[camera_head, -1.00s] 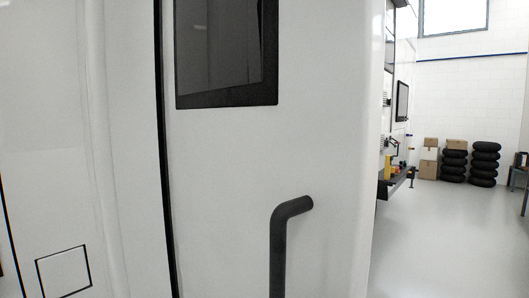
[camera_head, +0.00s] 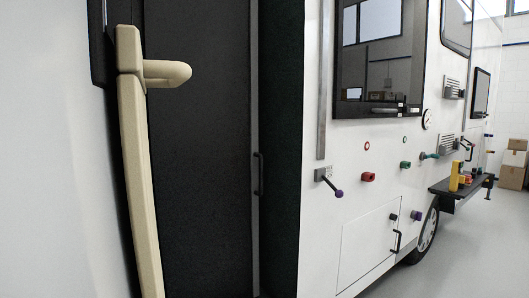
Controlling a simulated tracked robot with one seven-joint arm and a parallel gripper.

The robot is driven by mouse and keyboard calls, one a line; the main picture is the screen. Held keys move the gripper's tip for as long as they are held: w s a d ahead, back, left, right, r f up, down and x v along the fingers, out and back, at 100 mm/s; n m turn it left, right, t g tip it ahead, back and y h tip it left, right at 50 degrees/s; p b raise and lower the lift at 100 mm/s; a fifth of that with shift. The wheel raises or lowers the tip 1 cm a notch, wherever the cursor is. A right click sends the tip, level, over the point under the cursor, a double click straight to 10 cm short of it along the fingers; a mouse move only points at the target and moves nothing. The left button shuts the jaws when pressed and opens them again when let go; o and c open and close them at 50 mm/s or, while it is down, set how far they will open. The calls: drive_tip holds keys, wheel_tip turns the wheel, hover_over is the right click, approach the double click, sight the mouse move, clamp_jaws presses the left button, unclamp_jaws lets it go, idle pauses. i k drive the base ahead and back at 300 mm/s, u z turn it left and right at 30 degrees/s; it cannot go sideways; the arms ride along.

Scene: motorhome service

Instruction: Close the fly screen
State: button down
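The doorway of the white motorhome stands in the left half of the view. A dark, flat panel (camera_head: 200,150) fills most of it and looks like the fly screen. A thin grey upright bar (camera_head: 254,110) runs along its right edge, with a small black handle (camera_head: 259,174) on it. To the right of the bar is a dark greenish strip (camera_head: 281,150); I cannot tell whether this is open gap or door frame. My gripper is not in view.
A cream upright rail (camera_head: 138,180) with a sideways knob stands close at the left, beside a white surface (camera_head: 60,180). Right of the doorway, the motorhome wall carries a purple-tipped lever (camera_head: 329,183), a window (camera_head: 380,60), a hatch (camera_head: 368,245) and a shelf (camera_head: 465,187). Floor shows at the right.

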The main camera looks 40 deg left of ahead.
sight(203, 131)
drive_tip(key=u, duration=0.3)
drive_tip(key=i, duration=1.1)
drive_tip(key=u, duration=1.15)
drive_tip(key=i, duration=0.95)
drive_tip(key=u, duration=0.5)
drive_tip(key=k, duration=0.85)
drive_tip(key=u, duration=0.2)
drive_tip(key=i, duration=0.85)
drive_tip(key=z, duration=0.1)
